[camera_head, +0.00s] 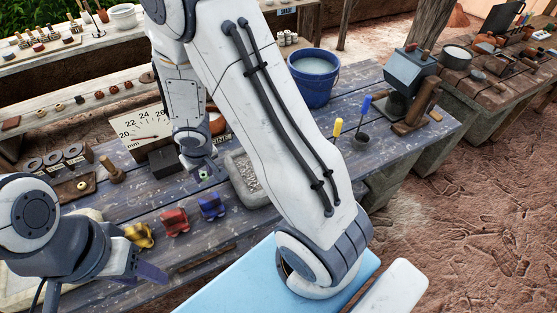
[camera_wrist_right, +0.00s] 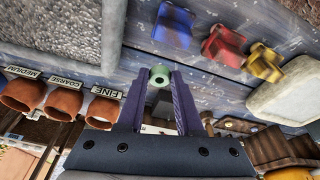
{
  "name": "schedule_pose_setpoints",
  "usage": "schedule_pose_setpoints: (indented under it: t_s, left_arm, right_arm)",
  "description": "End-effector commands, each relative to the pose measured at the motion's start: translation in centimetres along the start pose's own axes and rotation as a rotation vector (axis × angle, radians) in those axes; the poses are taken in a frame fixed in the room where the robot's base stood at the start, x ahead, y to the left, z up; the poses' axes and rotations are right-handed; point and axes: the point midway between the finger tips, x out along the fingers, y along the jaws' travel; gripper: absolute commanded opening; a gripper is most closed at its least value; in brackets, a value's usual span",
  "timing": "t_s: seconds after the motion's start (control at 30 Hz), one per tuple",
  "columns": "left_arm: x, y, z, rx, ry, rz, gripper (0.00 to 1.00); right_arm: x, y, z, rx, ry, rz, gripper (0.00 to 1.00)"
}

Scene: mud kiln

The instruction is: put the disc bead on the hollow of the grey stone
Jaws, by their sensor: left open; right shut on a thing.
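The disc bead (camera_wrist_right: 159,76) is small, pale green and has a dark hole. My right gripper (camera_wrist_right: 160,82) is shut on it, with the bead between its fingertips. In the head view, my right gripper (camera_head: 204,175) holds the bead above the blue-grey table, left of a rough grey stone slab (camera_head: 246,178). My arm hides part of that slab. It also shows at the upper left of the right wrist view (camera_wrist_right: 45,40). The bead is apart from the slab; its hollow is not clear to see. My left gripper (camera_head: 150,272) is open and empty at the front left.
Yellow (camera_head: 139,235), red (camera_head: 174,221) and blue (camera_head: 211,206) blocks stand along the table (camera_head: 120,205). A dark block (camera_head: 163,162) and a dial board (camera_head: 143,131) stand behind. A blue bucket (camera_head: 314,78) is beyond my arm. A pale slab (camera_wrist_right: 290,95) lies beyond the blocks.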

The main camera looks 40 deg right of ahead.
Motion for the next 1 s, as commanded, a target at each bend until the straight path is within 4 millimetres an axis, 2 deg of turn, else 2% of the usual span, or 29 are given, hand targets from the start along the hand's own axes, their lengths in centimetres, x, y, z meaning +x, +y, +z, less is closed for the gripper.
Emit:
schedule_pose_setpoints:
  t_s: [0.03, 0.2, 0.3, 0.4, 0.53, 0.7, 0.83, 1.0]
  left_arm:
    - [-0.6, 0.0, 0.0, 0.0, 0.0, 0.0, 0.5]
    - [-1.5, 0.1, -0.1, -0.001, 0.0, 0.0, 0.5]
    - [-2.0, 0.1, -0.1, -0.001, 0.0, 0.0, 0.5]
    - [-2.4, 0.2, -0.1, -0.001, 0.0, 0.0, 0.5]
    - [-2.8, 0.2, -0.2, -0.002, 0.0, 0.0, 0.5]
    - [-3.0, 0.2, -0.2, -0.002, 0.0, 0.0, 0.5]
    - [-2.7, 0.2, -0.1, -0.002, 0.0, 0.0, 0.5]
    - [-2.5, 0.2, -0.1, -0.001, 0.0, 0.0, 0.5]
  right_arm:
    - [-0.5, 3.1, 0.5, 0.018, -0.006, 0.008, 0.0]
    - [-1.5, 11.2, 3.5, 0.015, -0.015, 0.007, 0.0]
    - [-2.3, 14.9, 6.0, 0.011, -0.016, 0.003, 0.0]
    - [-3.2, 17.8, 8.5, 0.011, -0.01, -0.003, 0.0]
    - [-4.1, 20.0, 11.2, 0.008, 0.0, -0.01, 0.0]
    - [-4.7, 21.2, 13.0, 0.005, 0.01, -0.014, 0.0]
    - [-3.7, 21.5, 12.4, -0.001, 0.013, -0.016, 0.0]
    - [-0.6, 21.9, 9.4, -0.004, 0.012, -0.017, 0.0]
